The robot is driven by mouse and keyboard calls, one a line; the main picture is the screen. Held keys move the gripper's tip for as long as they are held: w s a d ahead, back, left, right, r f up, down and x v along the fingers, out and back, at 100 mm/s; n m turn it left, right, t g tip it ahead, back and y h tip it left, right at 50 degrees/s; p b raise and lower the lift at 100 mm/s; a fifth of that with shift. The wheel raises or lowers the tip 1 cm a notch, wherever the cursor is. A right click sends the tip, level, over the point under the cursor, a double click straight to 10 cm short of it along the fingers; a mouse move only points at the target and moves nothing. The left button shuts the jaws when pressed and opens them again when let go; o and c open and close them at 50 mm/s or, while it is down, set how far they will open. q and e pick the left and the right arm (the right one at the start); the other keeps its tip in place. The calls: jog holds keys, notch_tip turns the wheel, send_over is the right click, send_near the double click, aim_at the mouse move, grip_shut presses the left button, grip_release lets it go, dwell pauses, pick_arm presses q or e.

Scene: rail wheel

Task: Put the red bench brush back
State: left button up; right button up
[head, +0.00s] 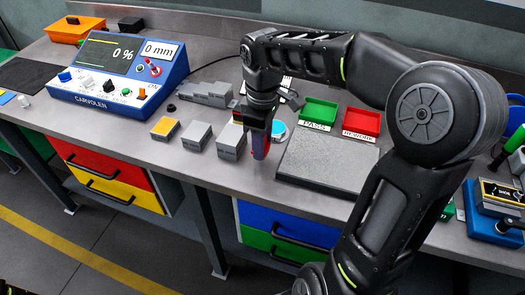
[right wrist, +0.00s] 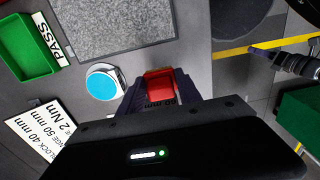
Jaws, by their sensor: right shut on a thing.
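My right gripper (head: 261,140) is low over the front part of the bench, beside the grey blocks. A "60 mm" marking shows just below the red part in that view. My left gripper cannot be made out.
A grey block (head: 231,141) stands close left of the gripper. A grey pad (head: 330,160) lies to its right. The green PASS tray (head: 319,110) and red REWORK tray (head: 361,121) stand behind the pad. A round blue-topped thing (right wrist: 101,83) is nearby. The blue tester (head: 120,70) is far left.

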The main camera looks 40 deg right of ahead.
notch_tip(320, 180, down, 3)
jog(key=shift+f, duration=0.3)
jog(key=shift+f, duration=0.2)
jog(key=o, duration=1.3)
jog(key=shift+r, duration=0.15)
jog(key=shift+r, duration=0.15)
notch_tip(320, 180, up, 9)
jog(key=shift+f, duration=0.1)
jog(key=shift+r+p, duration=0.6)
jog(key=shift+r, duration=0.95)
